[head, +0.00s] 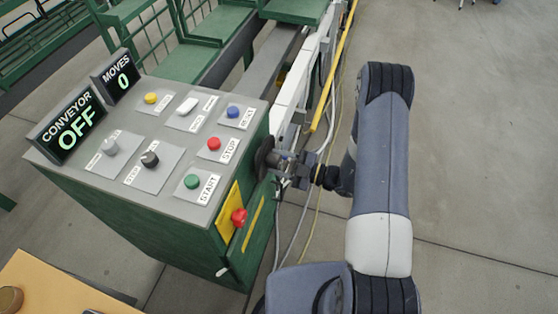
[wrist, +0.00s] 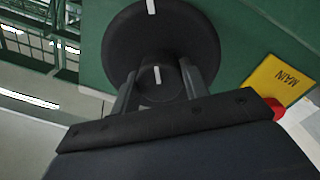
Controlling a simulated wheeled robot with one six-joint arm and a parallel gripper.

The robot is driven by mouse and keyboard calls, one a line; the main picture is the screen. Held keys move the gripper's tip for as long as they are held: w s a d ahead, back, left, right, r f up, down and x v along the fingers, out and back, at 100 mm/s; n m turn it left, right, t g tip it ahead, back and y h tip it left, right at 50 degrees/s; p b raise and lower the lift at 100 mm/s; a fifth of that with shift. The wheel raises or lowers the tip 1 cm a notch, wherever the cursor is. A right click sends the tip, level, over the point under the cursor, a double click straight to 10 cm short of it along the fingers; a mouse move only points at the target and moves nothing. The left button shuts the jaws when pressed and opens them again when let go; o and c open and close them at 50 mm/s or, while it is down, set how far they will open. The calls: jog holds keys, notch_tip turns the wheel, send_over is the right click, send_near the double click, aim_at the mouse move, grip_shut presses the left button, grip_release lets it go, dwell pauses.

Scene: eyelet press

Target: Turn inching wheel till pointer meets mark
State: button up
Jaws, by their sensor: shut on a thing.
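The inching wheel (wrist: 190,35) is a black disc with a smaller round hub on the green side panel of a cabinet. In the head view it shows nearly edge-on (head: 264,158) on the cabinet's right side. A short white line is at the disc's upper edge and another is on the hub; the two roughly line up, both leaning slightly left at the top. I cannot tell which is the pointer, and no separate fixed mark is clear. My gripper (wrist: 158,82) is shut on the hub, one finger on each side. In the head view my gripper (head: 284,162) reaches it from the right.
The console top (head: 85,170) has several buttons and knobs, with displays reading CONVEYOR OFF and MOVES 0. A red button (head: 239,217) on a yellow plate (head: 228,206) sits near the wheel. Cables and a yellow rail run behind my gripper. Open floor (head: 480,150) lies right.

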dwell(0.3)
jog(key=o, duration=1.4)
jog(key=b+v, duration=0.2)
jog(key=v, duration=0.8)
jog(key=shift+d, duration=0.4)
jog(key=shift+s, duration=0.15)
